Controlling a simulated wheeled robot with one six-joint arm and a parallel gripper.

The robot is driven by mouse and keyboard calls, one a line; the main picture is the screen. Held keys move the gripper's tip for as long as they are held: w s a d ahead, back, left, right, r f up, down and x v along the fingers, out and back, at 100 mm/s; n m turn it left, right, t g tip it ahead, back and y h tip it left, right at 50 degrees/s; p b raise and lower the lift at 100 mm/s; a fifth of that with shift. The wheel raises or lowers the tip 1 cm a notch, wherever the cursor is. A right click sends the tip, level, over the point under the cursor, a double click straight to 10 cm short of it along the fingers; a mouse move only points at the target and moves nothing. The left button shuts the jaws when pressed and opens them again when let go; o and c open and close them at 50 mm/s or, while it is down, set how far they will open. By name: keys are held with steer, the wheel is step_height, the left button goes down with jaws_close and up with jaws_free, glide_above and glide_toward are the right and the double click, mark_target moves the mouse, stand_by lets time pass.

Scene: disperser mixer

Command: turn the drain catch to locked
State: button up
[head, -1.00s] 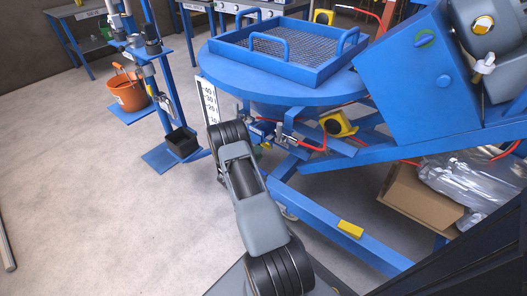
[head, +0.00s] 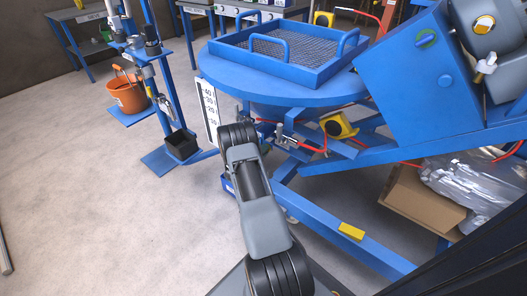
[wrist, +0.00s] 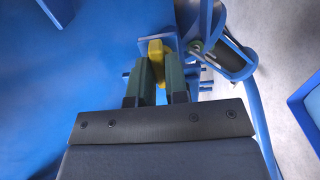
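The drain catch (wrist: 155,52) is a yellow lever on a small blue plate in the wrist view, at the upper middle. My gripper (wrist: 159,72) has its two dark green fingers on either side of the lever. In the head view my arm hides the gripper and the catch, below the near edge of the round blue vessel (head: 225,64).
A blue tubular part (wrist: 228,55) lies close to the right of the catch. In the head view, a scale plate (head: 209,108), a blue stand with a black box (head: 181,144) and an orange bucket (head: 127,92) stand left of my arm. A blue frame (head: 335,232) runs along the right.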

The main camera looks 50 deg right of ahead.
jaws_close()
steer(key=shift+n, duration=0.4)
steer(key=n, duration=1.6)
steer(key=shift+n, duration=0.7)
steer(key=o, duration=0.5)
jaws_free()
steer(key=s+a+p, duration=0.1)
steer(key=a+p, duration=0.2)
steer(key=a, duration=1)
steer(key=shift+a+p, duration=0.4)
